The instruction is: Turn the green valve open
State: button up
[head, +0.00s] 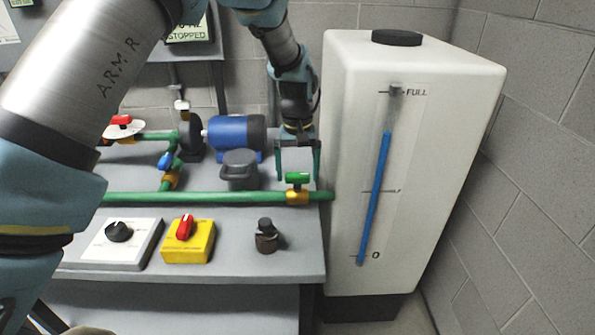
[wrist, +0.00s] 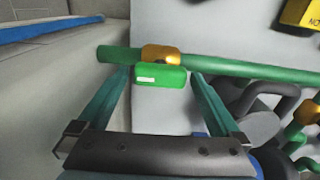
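The green valve has a short green handle (head: 297,178) on a brass body (head: 297,197), set in the green pipe near the white tank. The handle lies along the pipe in both views. My gripper (head: 298,171) reaches down from behind, its two fingers spread wide. In the wrist view the open fingertips (wrist: 160,82) stand at either side of the green handle (wrist: 160,77), with a gap on each side. Nothing is held. I cannot tell whether the tips reach past the handle or stop just short of it.
The white tank (head: 440,170) with a blue level gauge stands close right of the valve. Behind are a blue motor (head: 236,132), a grey cap-like part (head: 239,170), and a blue-handled valve (head: 165,161). In front are a yellow switch box (head: 189,241) and a dark-topped fitting (head: 266,237).

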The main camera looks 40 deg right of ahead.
aim_at(297, 174)
notch_tip(297, 174, up, 11)
jog(key=b, duration=0.2)
dwell(0.4)
jog(key=shift+f, duration=0.1)
dwell(0.3)
jog(key=w+a+n, duration=0.2)
jog(key=w+a, duration=0.4)
jog(key=a, duration=0.6)
jog(key=w+a+n, duration=0.1)
jog(key=w+a, duration=0.5)
jog(key=a, duration=0.6)
jog(key=s+a+f+n, duration=0.1)
jog(key=s+a, duration=0.3)
jog(key=a, duration=0.8)
jog(key=s+a+f+n+t+p, duration=0.1)
jog(key=s+a+n, duration=0.1)
jog(key=a, duration=1.1)
jog(key=shift+s+t, duration=0.3)
jog(key=shift+s, duration=0.6)
